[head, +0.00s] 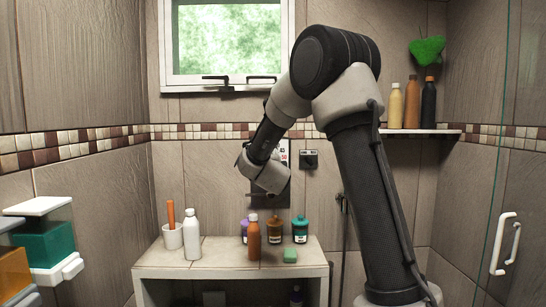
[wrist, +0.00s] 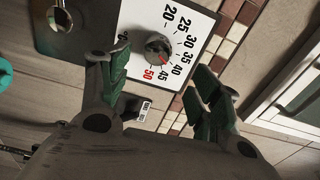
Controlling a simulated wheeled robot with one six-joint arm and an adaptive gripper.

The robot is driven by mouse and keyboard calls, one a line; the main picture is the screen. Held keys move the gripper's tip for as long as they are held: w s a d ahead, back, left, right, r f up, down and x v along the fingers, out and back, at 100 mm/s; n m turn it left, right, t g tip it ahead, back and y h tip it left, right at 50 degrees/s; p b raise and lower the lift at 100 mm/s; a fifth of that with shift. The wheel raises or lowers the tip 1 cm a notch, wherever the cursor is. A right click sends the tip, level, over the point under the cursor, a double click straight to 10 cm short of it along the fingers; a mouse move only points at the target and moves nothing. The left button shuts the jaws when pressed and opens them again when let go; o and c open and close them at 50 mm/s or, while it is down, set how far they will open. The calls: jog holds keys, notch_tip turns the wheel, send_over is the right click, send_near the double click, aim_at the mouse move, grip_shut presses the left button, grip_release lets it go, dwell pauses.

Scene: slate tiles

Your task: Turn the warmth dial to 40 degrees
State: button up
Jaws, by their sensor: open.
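The warmth dial (wrist: 158,46) is a dark round knob on a white number plate (wrist: 200,24) in the wrist view. The plate's scale runs from 20 to 50, with red figures at the hot end. A small red mark on the knob points toward the 40 to 45 part of the scale; the exact reading is too small to tell. My gripper (wrist: 157,68) is open, its green-padded fingers on either side of the dial and apart from it. In the head view my gripper (head: 272,182) is in front of the wall plate (head: 283,148) and hides the dial.
A low tiled ledge (head: 215,268) below holds a white bottle (head: 192,234), a brown bottle (head: 254,238), jars and a cup. A shelf (head: 425,132) with bottles is at right. A small dark wall fitting (head: 309,159) is right of the plate.

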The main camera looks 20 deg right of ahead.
jog(key=shift+v, duration=1.75)
jog(key=s+a+f+n+g+y, duration=0.2)
jog(key=a+f+n+g+y, duration=0.2)
jog(key=a+f+n+y, duration=0.45)
jog(key=s+a+f+n+g, duration=0.1)
jog(key=s+f+n+g, duration=0.5)
jog(key=s, duration=0.5)
jog(key=s+d+r+n, duration=0.1)
jog(key=s+d+n, duration=0.1)
jog(key=s, duration=0.7)
jog(key=s+d+r+n+g+h, duration=0.1)
jog(key=s+d+r+n, duration=0.1)
jog(key=s, duration=0.8)
jog(key=s+d+r+n+g, duration=0.1)
jog(key=s+d+r+n, duration=0.1)
jog(key=s, duration=0.8)
jog(key=shift+s+d+n+h, duration=0.25)
jog(key=shift+d+n+h, duration=0.1)
jog(key=shift+d+n, duration=0.25)
